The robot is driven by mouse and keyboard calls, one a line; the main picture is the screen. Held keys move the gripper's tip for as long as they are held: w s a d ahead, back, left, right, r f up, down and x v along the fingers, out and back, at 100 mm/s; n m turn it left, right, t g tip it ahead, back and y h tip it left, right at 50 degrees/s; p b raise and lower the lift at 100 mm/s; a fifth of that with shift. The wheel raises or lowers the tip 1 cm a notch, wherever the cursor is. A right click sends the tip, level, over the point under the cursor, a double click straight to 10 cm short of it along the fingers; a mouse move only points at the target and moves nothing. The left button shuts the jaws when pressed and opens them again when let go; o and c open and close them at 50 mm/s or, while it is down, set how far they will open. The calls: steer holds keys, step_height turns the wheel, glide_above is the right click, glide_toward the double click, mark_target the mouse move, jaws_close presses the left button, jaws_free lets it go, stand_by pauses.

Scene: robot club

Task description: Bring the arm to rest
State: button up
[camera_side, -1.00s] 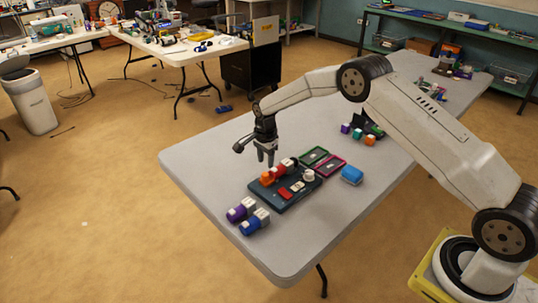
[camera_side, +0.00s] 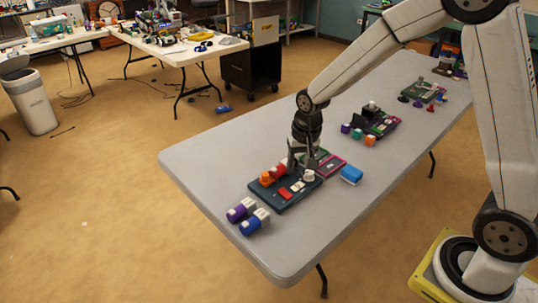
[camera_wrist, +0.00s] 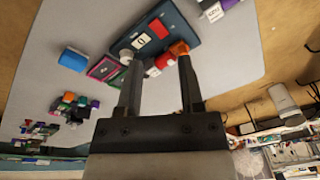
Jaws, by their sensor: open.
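My gripper (camera_side: 302,164) points down over the far edge of a dark blue board (camera_side: 284,206) on the grey table. It also shows in the wrist view (camera_wrist: 160,62), with its two fingers apart. A white round piece (camera_side: 309,176) is close to the fingers on the right. In the wrist view the orange block (camera_wrist: 178,48) appears near one fingertip; I cannot tell whether they touch. Nothing is clearly held.
A purple and white piece (camera_side: 241,209) and a blue and white piece (camera_side: 254,221) lie near the table's left edge. A blue box (camera_side: 351,175) and a pink-rimmed tray (camera_side: 331,166) are right of the gripper. Other loaded boards (camera_side: 383,122) stand farther back. The front table surface is clear.

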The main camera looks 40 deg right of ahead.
steer(key=s+a+r+n, duration=0.1)
steer(key=s+n, duration=0.5)
steer(key=s, duration=0.8)
steer(key=shift+s+a+t, duration=0.15)
steer(key=shift+t, duration=0.25)
